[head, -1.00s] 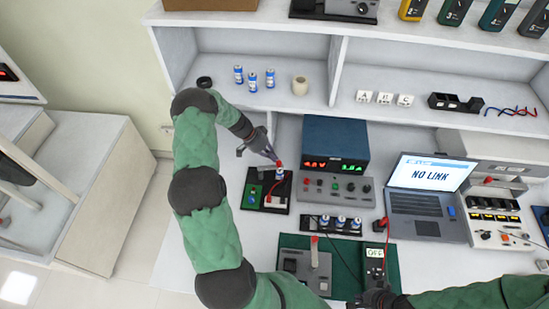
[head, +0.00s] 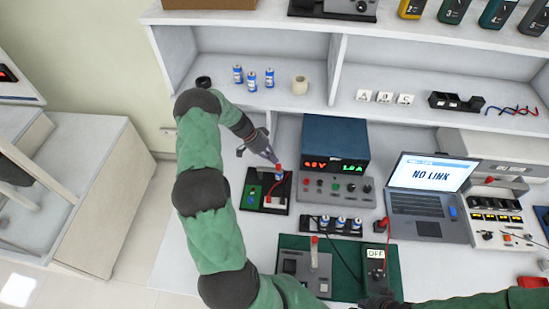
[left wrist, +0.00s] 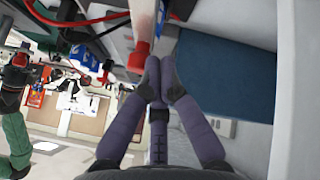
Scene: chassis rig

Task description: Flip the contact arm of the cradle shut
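The cradle (head: 252,202) is a small black base with a green part, a red wire and a white block, left of the power supply. A red tip (head: 279,165) stands above its back right, with a blue-and-white piece just below; I cannot tell the contact arm's exact angle. My left gripper (head: 275,161) is right at this red tip. In the left wrist view the fingers (left wrist: 158,70) are together and empty, close beside the red tip (left wrist: 138,49) on a pale bar; contact is unclear. My right gripper (head: 379,301) is at the bottom edge, its fingers not distinguishable.
The power supply (head: 335,147) stands close right of the cradle. A rack of cells (head: 332,226), a laptop (head: 427,205) reading NO LINK and a green mat (head: 393,262) with a red-tipped lever fixture (head: 313,265) and an OFF meter (head: 375,267) lie nearby.

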